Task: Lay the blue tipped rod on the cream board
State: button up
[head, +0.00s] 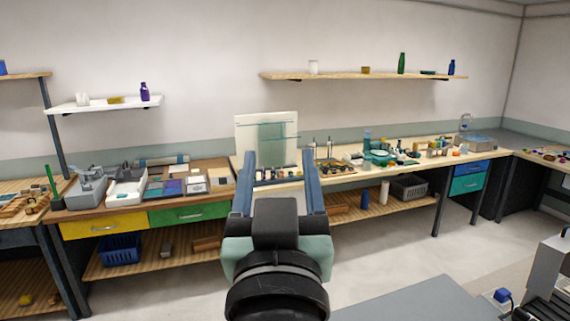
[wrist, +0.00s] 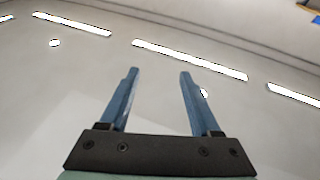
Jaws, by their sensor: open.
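My gripper (head: 280,160) is raised in front of the benches in the head view, with its two blue fingers apart and nothing between them. The wrist view also shows the gripper (wrist: 157,73) open and empty, pointing at a pale ceiling with bright light strips. I cannot make out the blue tipped rod in either view. A cream upright panel (head: 251,122) stands at the back of the middle bench, partly behind my fingers. I cannot tell whether it is the cream board.
A long bench (head: 432,154) with many small items runs along the wall. The left bench has a yellow drawer (head: 103,226) and a green drawer (head: 190,214). Wall shelves (head: 370,76) hang above. A grey surface (head: 415,302) lies at lower right. Pale floor is clear before the benches.

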jog(key=s+r+t, duration=0.6)
jog(key=s+r, duration=0.4)
jog(key=r, duration=0.4)
jog(key=shift+d+r, duration=0.2)
jog(key=shift+d, duration=0.05)
